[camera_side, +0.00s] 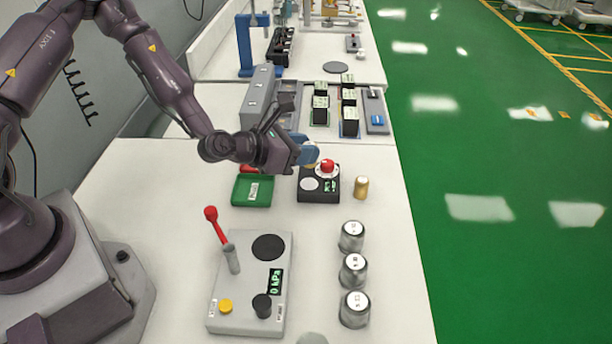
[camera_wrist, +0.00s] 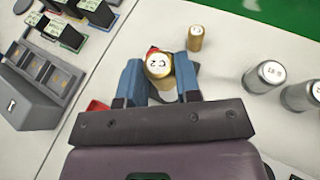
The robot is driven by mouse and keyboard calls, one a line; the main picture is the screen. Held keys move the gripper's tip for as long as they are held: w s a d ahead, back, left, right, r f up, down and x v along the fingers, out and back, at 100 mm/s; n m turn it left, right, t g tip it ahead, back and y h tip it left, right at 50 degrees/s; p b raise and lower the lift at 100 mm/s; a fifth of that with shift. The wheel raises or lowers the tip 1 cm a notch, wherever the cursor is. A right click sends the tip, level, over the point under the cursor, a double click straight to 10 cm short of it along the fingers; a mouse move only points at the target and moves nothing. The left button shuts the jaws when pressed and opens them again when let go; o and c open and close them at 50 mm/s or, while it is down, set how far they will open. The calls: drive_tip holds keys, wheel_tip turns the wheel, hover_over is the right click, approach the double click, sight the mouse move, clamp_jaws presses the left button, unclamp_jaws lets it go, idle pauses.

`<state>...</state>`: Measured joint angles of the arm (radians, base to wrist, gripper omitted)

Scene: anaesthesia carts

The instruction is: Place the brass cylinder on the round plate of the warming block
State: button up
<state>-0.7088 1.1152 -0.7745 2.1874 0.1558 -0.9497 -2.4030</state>
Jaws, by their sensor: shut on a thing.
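My gripper (camera_side: 309,152) is shut on a brass cylinder (camera_wrist: 158,66), which has a pale labelled top and sits between the blue fingers in the wrist view. In the side view the fingers mostly hide this cylinder. The gripper is above the back of the black warming block (camera_side: 329,194). The block carries a pale round plate (camera_side: 310,184), a red knob (camera_side: 327,167) and a small green display. The plate shows bare in the side view. In the wrist view, the gripper and held cylinder hide most of the block.
Another brass cylinder (camera_side: 361,188) stands upright right of the block. Several silver canisters (camera_side: 352,270) stand in front. A green tray (camera_side: 252,190) is left of the block. A grey pressure unit with a red lever (camera_side: 217,225) stands nearer. Racks of dark boxes (camera_side: 320,108) stand behind.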

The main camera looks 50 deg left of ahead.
drive_tip(key=shift+f, duration=2.75)
drive_tip(key=o, duration=1)
drive_tip(key=shift+f, duration=0.15)
drive_tip(key=shift+c, duration=0.2)
drive_tip(key=v, duration=1.2)
